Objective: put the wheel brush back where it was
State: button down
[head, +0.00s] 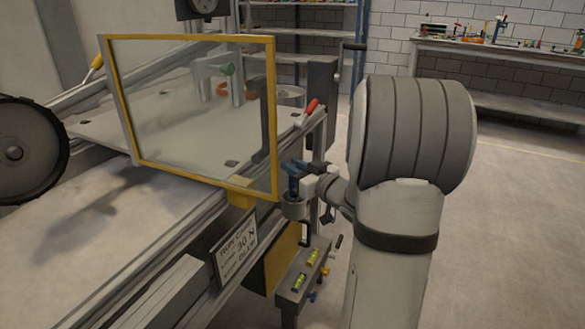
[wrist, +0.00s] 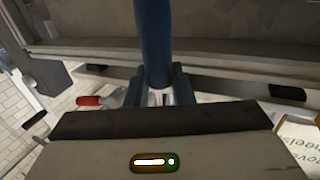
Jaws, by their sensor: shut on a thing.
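The wheel brush, as I take the blue-handled tool (head: 292,186), is upright beside the rig's right edge in the head view. Its blue shaft (wrist: 153,38) runs up the middle of the wrist view. My gripper (head: 305,187) is shut on it; in the wrist view the jaws (wrist: 158,88) close around the shaft. A grey cup-like holder (head: 294,209) sits directly under the blue handle. The brush's lower end is hidden, and I cannot tell whether it is inside the cup or just above it.
A yellow-framed clear panel (head: 275,120) stands left of my gripper. A red-handled lever (head: 311,107) is on the rig behind it. A sign (head: 234,248) and a small shelf with levels (head: 300,292) are below. Open floor (head: 510,230) lies to the right.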

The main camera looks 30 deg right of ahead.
jog(key=c, duration=1.3)
grip_release()
jog(key=shift+o, duration=0.2)
jog(key=shift+r, duration=0.25)
jog(key=p+v, duration=0.2)
jog(key=v, duration=1)
jog(key=w+f+m+g+h, duration=0.2)
jog(key=w+f+g+h, duration=0.15)
jog(key=h, duration=0.25)
jog(key=s+a+f+g, duration=0.2)
jog(key=s+a+g, duration=0.4)
jog(key=s+a, duration=0.3)
jog(key=s+a+f+g+y, duration=0.1)
jog(key=s+a+g, duration=0.5)
jog(key=s+a, duration=0.3)
jog(key=shift+a+f+m+g, duration=0.35)
jog(key=shift+a+m, duration=0.05)
jog(key=shift+a, duration=0.55)
